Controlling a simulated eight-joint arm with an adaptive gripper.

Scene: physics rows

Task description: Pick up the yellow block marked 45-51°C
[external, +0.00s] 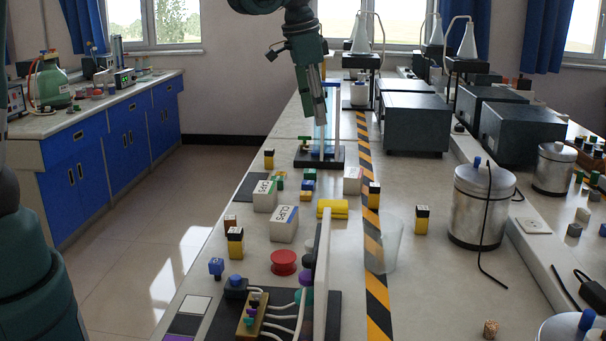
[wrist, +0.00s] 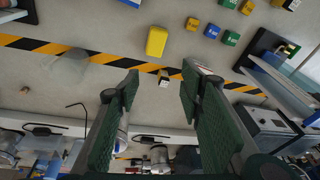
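Two small yellow blocks with dark marks show in the wrist view, one at the top middle (wrist: 194,24) and one near the top edge (wrist: 246,7). Their print is too small to read, so I cannot tell which is marked 45-51°C. In the external view, small yellow blocks (external: 309,172) sit in a cluster on the bench. My gripper (wrist: 160,82) is open and empty in the wrist view, with its two green pads apart. In the external view my gripper (external: 322,120) hangs high over the bench, in front of a blue-and-white frame, above and beyond the cluster.
A blue block (wrist: 212,31) and a green block (wrist: 231,38) lie close to the yellow ones. A larger plain yellow piece (external: 332,208), white boxes (external: 284,224), black-and-yellow blocks (external: 422,219) and a clear beaker (external: 385,247) stand nearby. Striped tape (external: 371,190) crosses the bench.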

